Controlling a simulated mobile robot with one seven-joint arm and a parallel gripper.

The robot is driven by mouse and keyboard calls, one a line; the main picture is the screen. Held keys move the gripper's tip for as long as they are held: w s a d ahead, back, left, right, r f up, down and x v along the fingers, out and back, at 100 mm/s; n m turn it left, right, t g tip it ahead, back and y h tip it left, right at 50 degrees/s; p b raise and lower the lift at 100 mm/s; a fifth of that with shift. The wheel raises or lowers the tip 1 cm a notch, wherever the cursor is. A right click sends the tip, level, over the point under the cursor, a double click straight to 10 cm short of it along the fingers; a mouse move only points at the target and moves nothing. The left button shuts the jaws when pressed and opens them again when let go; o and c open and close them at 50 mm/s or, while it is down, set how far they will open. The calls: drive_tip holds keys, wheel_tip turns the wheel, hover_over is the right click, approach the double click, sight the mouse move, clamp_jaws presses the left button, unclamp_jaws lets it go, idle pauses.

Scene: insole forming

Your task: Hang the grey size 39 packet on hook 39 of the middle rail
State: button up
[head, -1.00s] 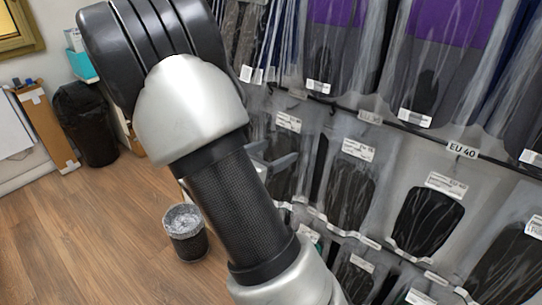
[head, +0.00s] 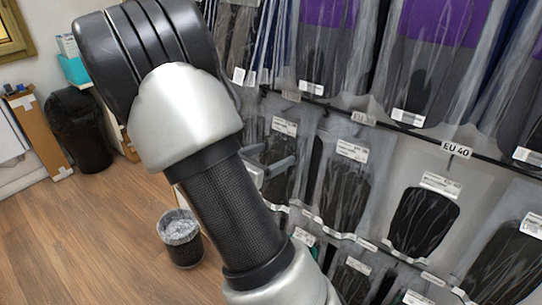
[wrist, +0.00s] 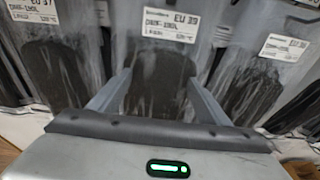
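A clear packet labelled EU 39 (wrist: 166,70) hangs in the middle of the wrist view, with a dark grey insole in it. My gripper (wrist: 152,98) is open, its two fingers apart on either side of this packet's lower part. No grip on it shows. In the head view my gripper (head: 268,166) is partly hidden by my arm, in front of a hanging packet with a white label (head: 284,127). The middle rail (head: 407,132) carries a tag reading EU 40 (head: 457,149) and a blurred tag (head: 362,118) to its left. Hook 39 cannot be made out for certain.
Other packets hang close on both sides, one dark one (head: 424,222) below the EU 40 tag. Purple and grey packets (head: 438,60) hang above. A lower rail (head: 345,234) runs beneath. A small bin (head: 181,240) and a black bin (head: 82,135) stand on the floor at left.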

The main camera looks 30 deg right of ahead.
drive_tip(key=o, duration=0.3)
drive_tip(key=p+v, duration=0.2)
drive_tip(key=v, duration=1.5)
drive_tip(key=s+r+m+g+y+p, duration=0.4)
drive_tip(key=s+r+m+y+p, duration=0.4)
drive_tip(key=s+m, duration=0.5)
drive_tip(key=s+a+r+m+t+y+p, duration=0.1)
drive_tip(key=a+r+m+t+y, duration=0.1)
drive_tip(key=r, duration=0.4)
drive_tip(key=a+r+m+t+y+p, duration=0.2)
drive_tip(key=a+r+m+y, duration=0.2)
drive_tip(key=a+r+m, duration=0.1)
drive_tip(key=shift+s+a+r+m+t, duration=0.25)
drive_tip(key=shift+s+r+m+t, duration=0.15)
drive_tip(key=shift+r+m, duration=0.55)
